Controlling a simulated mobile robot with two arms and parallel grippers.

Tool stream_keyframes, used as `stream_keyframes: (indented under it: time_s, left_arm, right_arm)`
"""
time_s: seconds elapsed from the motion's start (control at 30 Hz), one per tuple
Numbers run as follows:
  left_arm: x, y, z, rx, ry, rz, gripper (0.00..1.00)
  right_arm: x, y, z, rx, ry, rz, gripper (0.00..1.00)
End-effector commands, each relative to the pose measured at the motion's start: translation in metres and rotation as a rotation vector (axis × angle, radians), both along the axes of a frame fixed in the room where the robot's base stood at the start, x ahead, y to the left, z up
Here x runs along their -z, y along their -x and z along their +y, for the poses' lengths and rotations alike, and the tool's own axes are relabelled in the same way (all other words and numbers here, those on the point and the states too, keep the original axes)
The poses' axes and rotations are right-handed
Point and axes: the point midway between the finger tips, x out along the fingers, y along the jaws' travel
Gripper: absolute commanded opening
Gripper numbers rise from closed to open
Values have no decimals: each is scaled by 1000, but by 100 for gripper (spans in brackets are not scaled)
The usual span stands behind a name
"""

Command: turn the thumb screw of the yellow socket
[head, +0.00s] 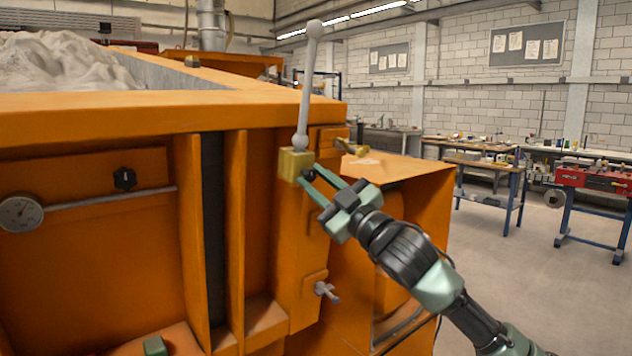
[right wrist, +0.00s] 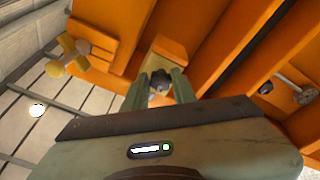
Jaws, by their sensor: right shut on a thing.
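The yellow socket (head: 296,163) is a small block on the corner post of the orange sandbed. A grey rod with a ball top (head: 306,90) stands upright in it. The dark thumb screw (head: 309,174) is on the socket's near right side. My right gripper (head: 311,179) reaches in from the lower right and is shut on the thumb screw. In the right wrist view the dark screw (right wrist: 160,82) sits between the two fingers, in front of the socket (right wrist: 163,56). The fingers partly hide the screw. My left gripper is not in view.
The orange sandbed (head: 150,105) with pale sand fills the left. A grey wing handle (head: 327,291) sits below the socket. The floor (head: 500,270) at right is clear before the workbenches.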

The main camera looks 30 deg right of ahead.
Motion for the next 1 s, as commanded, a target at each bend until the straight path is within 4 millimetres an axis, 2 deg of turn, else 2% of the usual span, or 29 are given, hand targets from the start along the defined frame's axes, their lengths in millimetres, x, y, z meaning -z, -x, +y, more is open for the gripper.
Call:
stream_keyframes:
  time_s: [0.1, 0.13, 0.17, 0.2, 0.57, 1.0]
  left_arm:
    - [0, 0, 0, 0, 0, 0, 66]
    - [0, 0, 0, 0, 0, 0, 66]
    - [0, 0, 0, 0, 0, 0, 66]
    - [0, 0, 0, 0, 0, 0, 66]
    - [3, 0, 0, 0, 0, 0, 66]
    - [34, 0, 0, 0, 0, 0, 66]
  right_arm:
    - [3, -1, 1, -1, 0, 6, 0]
    - [3, -1, 1, -1, 0, 6, 35]
    - [3, -1, 1, -2, 0, 5, 43]
    - [3, -1, 1, -2, 0, 5, 46]
    - [4, 3, 0, 0, 1, 3, 46]
    - [28, 54, -6, 0, 2, 6, 46]
